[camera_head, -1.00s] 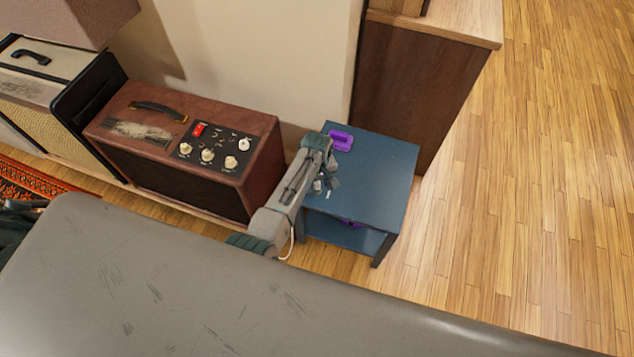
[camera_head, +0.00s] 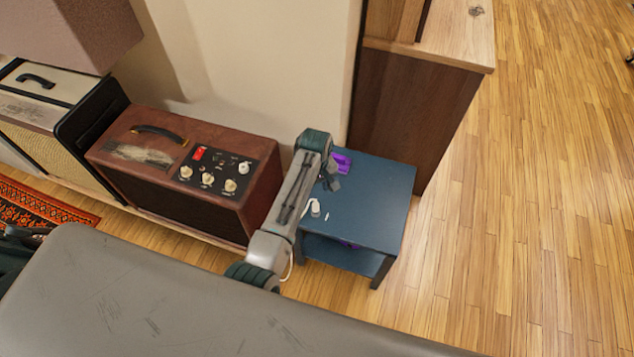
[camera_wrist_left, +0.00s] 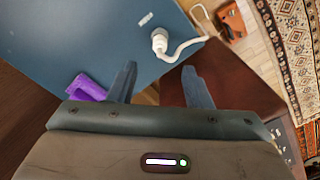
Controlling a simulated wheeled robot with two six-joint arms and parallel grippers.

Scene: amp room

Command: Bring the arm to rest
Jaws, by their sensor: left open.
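My left arm (camera_head: 293,205) reaches up from the lower middle of the head view, between the brown amplifier and the blue side table (camera_head: 375,205). My left gripper (camera_head: 333,183) is above the table's left side, partly hidden by its wrist. In the left wrist view the fingers (camera_wrist_left: 159,72) are apart with nothing between them. A white plug (camera_head: 315,208) with a cable is on the tabletop, apart from the fingers; it also shows in the wrist view (camera_wrist_left: 160,42). My right gripper is not seen.
A purple object (camera_head: 343,162) lies at the table's back left, close to the gripper. The brown amplifier (camera_head: 185,170) stands left of the arm. A wooden cabinet (camera_head: 410,110) stands behind the table. The wood floor (camera_head: 530,210) at right is clear.

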